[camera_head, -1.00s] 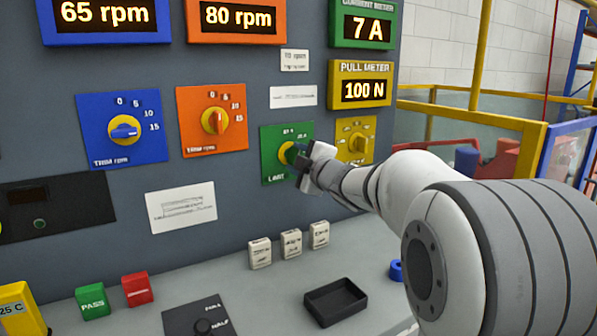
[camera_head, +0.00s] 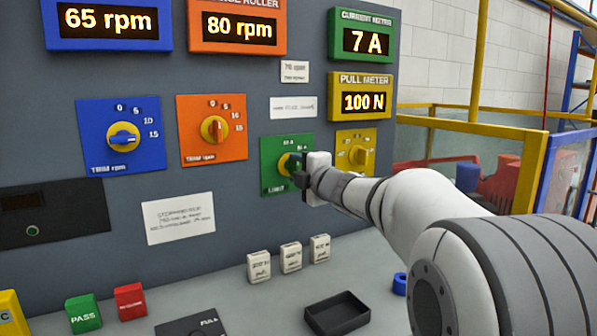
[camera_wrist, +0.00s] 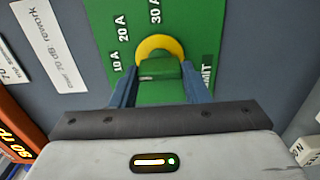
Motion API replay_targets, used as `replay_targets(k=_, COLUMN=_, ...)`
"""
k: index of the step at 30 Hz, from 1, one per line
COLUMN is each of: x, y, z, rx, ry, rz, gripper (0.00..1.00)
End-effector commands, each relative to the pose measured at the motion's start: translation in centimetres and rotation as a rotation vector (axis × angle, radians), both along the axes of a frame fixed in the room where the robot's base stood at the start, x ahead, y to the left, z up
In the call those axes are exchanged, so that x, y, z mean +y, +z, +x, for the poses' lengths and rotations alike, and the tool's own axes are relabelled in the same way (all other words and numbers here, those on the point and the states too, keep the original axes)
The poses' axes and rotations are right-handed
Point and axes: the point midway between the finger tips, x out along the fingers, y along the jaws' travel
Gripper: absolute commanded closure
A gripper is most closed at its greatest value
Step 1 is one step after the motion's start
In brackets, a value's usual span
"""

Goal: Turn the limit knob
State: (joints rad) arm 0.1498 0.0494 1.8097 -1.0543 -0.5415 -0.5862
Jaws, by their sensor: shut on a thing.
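The limit knob (camera_wrist: 160,75) is a green bar on a yellow disc (camera_wrist: 158,45). It sits on a green plate (camera_head: 271,148) on the upright panel. In the wrist view the plate shows marks for 10 A, 20 A and 30 A. My gripper (camera_wrist: 158,86) is shut on the knob, with one blue-grey finger on each side of it. In the head view my gripper (camera_head: 297,166) reaches in from the right and hides much of the knob. The knob's exact setting is hard to read.
A yellow dial plate (camera_head: 363,150) is close on the right, an orange one (camera_head: 190,140) on the left, then a blue one (camera_head: 95,140). The current meter (camera_head: 362,40) reads 7 A. Below, white blocks (camera_head: 290,257) and a black tray (camera_head: 337,314) stand on the desk.

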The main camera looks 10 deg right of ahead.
Motion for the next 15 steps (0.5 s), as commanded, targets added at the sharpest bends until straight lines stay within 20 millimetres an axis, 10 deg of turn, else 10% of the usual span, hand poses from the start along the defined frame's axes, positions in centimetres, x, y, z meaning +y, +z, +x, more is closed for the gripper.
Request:
replay_targets(k=5, x=0.09, y=0.0, z=-0.01, rx=0.0, ry=0.002, rz=0.0, gripper=0.81)
replay_targets(k=6, x=0.08, y=-0.01, z=-0.01, rx=0.0, ry=0.002, rz=0.0, gripper=0.55)
replay_targets(k=15, x=-0.02, y=-0.02, z=0.0, rx=0.0, ry=0.0, rz=0.001, gripper=0.36)
